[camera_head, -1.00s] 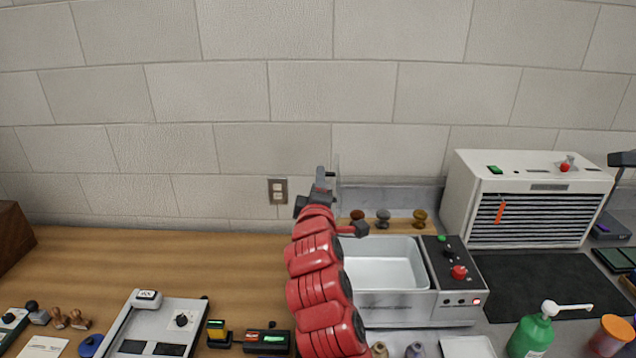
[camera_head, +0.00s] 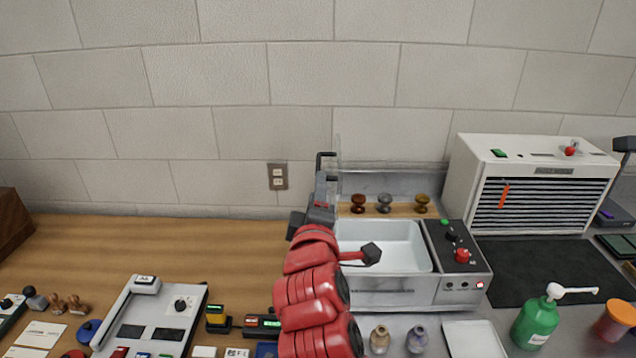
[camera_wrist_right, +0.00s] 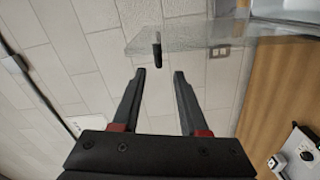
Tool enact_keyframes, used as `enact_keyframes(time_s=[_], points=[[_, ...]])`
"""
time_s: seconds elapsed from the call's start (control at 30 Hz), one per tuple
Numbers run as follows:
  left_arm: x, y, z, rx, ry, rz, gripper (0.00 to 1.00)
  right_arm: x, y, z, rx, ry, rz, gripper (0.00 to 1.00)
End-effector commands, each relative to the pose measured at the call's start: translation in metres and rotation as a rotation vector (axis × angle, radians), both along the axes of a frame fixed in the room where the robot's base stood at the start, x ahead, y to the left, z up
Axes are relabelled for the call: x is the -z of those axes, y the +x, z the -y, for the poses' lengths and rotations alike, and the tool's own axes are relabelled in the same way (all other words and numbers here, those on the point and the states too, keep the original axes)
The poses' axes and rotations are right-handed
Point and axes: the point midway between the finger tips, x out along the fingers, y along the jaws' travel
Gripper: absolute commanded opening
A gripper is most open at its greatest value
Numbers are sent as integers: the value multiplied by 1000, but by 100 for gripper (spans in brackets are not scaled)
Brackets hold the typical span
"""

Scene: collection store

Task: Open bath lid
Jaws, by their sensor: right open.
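The bath is a white rectangular basin (camera_head: 385,290) with a dark control panel on its right side; its inside is in plain view. Its clear lid (camera_head: 338,150) stands about upright at the basin's left edge. The lid's black handle (camera_head: 326,156) sticks out to the left. In the right wrist view the clear lid (camera_wrist_right: 190,38) and its dark handle (camera_wrist_right: 156,46) are beyond my fingertips. My right gripper (camera_wrist_right: 160,74) is open and empty, apart from the handle. In the head view it (camera_head: 321,186) is just below the handle. My left gripper is out of view.
A white slatted unit (camera_head: 535,190) stands right of the bath, behind a dark mat (camera_head: 550,272). Several knobs (camera_head: 385,203) stand behind the basin. A green pump bottle (camera_head: 536,322) is at front right. The wooden counter (camera_head: 150,250) at back left is clear.

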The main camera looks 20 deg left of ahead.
Motion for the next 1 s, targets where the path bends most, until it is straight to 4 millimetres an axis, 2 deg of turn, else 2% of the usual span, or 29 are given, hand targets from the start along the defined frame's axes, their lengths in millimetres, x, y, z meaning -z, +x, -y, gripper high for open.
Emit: enact_keyframes(time_s=[0.03,0.2,0.33,0.5,1.0], points=[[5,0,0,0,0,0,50,2,-11,3,-1,1,2,43],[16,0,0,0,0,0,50,3,-39,11,-5,4,5,43],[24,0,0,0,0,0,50,3,-53,16,-3,1,0,43],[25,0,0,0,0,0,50,1,-58,19,0,0,-1,43],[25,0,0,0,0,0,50,0,-58,19,1,0,-1,43]])
